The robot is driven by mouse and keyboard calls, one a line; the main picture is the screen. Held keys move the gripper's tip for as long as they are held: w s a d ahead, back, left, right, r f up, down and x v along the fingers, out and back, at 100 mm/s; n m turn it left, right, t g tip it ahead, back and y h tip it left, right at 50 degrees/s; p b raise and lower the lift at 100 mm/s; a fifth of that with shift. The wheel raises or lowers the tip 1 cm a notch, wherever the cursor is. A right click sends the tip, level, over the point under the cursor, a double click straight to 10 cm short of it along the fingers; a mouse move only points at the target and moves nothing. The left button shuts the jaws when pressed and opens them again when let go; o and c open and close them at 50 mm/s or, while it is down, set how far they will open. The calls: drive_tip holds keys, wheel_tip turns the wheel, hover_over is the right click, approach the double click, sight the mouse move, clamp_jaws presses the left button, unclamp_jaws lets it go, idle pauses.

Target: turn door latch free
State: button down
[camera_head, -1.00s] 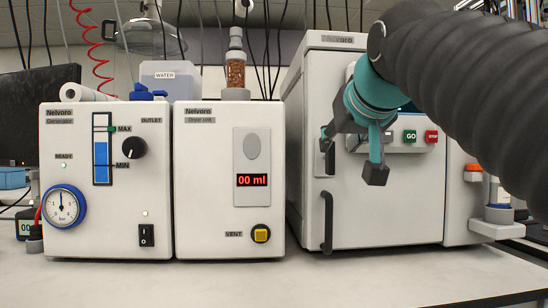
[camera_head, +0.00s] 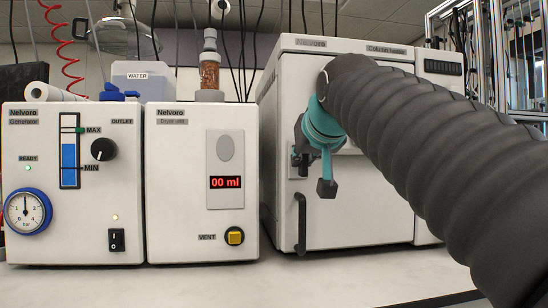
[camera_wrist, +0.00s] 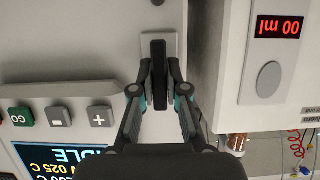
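The door latch is a dark upright bar on a pale plate. In the wrist view the latch (camera_wrist: 160,62) stands between the fingertips of my gripper (camera_wrist: 160,78). The fingers are apart, one on each side of the bar, with narrow gaps; firm contact cannot be made out. In the head view my teal and dark gripper (camera_head: 313,173) is at the upper left of the white door (camera_head: 355,205), in front of the latch area and hiding much of it. The dark door handle (camera_head: 301,225) is below the gripper.
The dryer unit (camera_head: 190,170) stands left of the column heater, with the generator (camera_head: 70,200) beyond it. The bench front (camera_head: 200,285) is clear.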

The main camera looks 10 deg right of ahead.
idle(0.4)
drive_tip(key=n+h, duration=0.2)
drive_tip(key=shift+a+n, duration=0.2)
drive_tip(key=shift+n, duration=0.2)
drive_tip(key=n+h, duration=0.1)
drive_tip(key=n+h+b, duration=0.1)
drive_tip(key=n, duration=0.1)
drive_tip(key=shift+a+f+t, duration=0.1)
drive_tip(key=shift+f+t, duration=0.1)
drive_tip(key=shift+t, duration=0.1)
drive_tip(key=n+h+b, duration=0.1)
drive_tip(key=n+b, duration=0.1)
drive_tip(key=n, duration=0.1)
drive_tip(key=shift+f+t, duration=0.1)
drive_tip(key=shift+t, duration=0.3)
drive_tip(key=shift+n+t+h+b, duration=0.5)
drive_tip(key=shift+n+h+b, duration=0.35)
drive_tip(key=shift+n, duration=0.55)
drive_tip(key=c, duration=1.2)
unclamp_jaws()
